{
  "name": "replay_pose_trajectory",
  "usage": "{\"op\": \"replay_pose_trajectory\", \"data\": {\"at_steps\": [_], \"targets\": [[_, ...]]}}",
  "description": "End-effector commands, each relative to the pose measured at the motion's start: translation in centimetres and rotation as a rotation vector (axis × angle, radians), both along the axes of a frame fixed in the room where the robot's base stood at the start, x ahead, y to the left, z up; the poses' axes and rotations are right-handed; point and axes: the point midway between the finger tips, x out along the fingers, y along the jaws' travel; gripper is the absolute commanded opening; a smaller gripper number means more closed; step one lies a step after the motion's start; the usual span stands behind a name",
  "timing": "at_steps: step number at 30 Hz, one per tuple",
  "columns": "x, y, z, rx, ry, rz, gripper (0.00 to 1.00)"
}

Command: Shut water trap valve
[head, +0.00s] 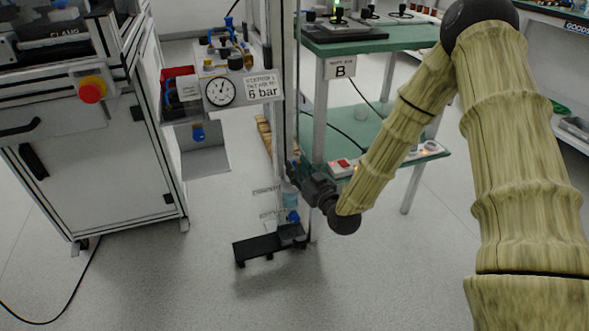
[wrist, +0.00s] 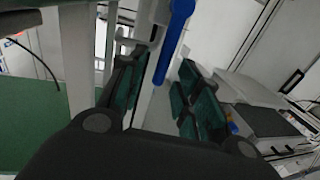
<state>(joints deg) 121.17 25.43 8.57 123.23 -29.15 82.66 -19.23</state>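A blue lever handle (wrist: 176,42) runs from the top of the wrist view down between my fingers, close to a pale pipe or post. In the head view, a pale blue cylinder (head: 290,196) stands low on the metal column, with a small blue part (head: 293,216) at its bottom; I cannot tell whether this part is the same lever. My gripper (head: 294,172) is at the column, just above the cylinder. In the wrist view, my gripper (wrist: 158,88) has its green-padded fingers apart, with the lever's end near the gap. Contact cannot be judged.
A gauge panel (head: 221,91) marked 6 bar hangs left of the column. A green workbench (head: 370,42) with a lower shelf stands right, near my arm. A black foot (head: 262,247) sits under the column. Grey floor between the cabinet and column is clear.

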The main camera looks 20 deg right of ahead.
Motion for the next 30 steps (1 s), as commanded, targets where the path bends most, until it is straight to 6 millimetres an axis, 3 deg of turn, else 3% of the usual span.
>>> {"op": "replay_pose_trajectory", "data": {"at_steps": [6, 17, 23, 30], "targets": [[1.9, 0.4, -0.1, -0.001, 0.001, 0.000, 0.33], [2.3, 0.5, 0.0, 0.000, 0.001, 0.000, 0.33], [2.3, 0.5, 0.0, 0.000, 0.001, 0.000, 0.01], [2.3, 0.5, 0.0, -0.001, 0.001, 0.000, 0.00]]}}
